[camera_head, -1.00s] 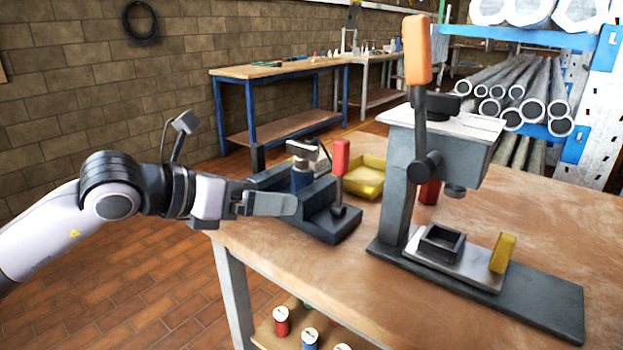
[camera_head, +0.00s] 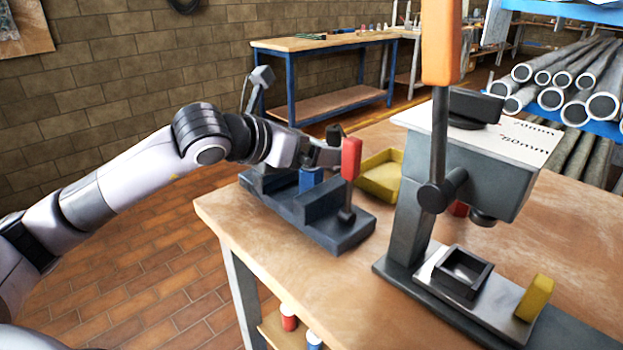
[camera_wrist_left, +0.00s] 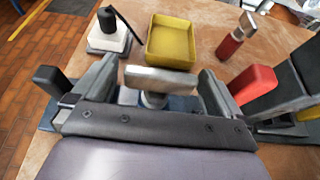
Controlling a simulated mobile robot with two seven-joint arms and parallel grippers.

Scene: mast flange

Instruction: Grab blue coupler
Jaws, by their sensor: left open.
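The blue coupler (camera_head: 311,178) stands upright in a dark grey vise-like fixture (camera_head: 335,234) on the workbench. In the left wrist view its grey metal crosspiece (camera_wrist_left: 160,80) lies between my finger pads, with a little of the blue body (camera_wrist_left: 182,103) below. My left gripper (camera_head: 324,152) is open over the coupler's top, which it hides in the head view. In the wrist view the fingers (camera_wrist_left: 157,72) stand on both sides of the crosspiece, apparently apart from it. My right gripper is not in view.
The fixture's red-handled lever (camera_head: 351,158) stands close beside my gripper. A yellow tray (camera_head: 380,177) lies behind. A press (camera_head: 467,165) with an orange lever stands to the right. Bare bench top (camera_head: 243,220) lies front left.

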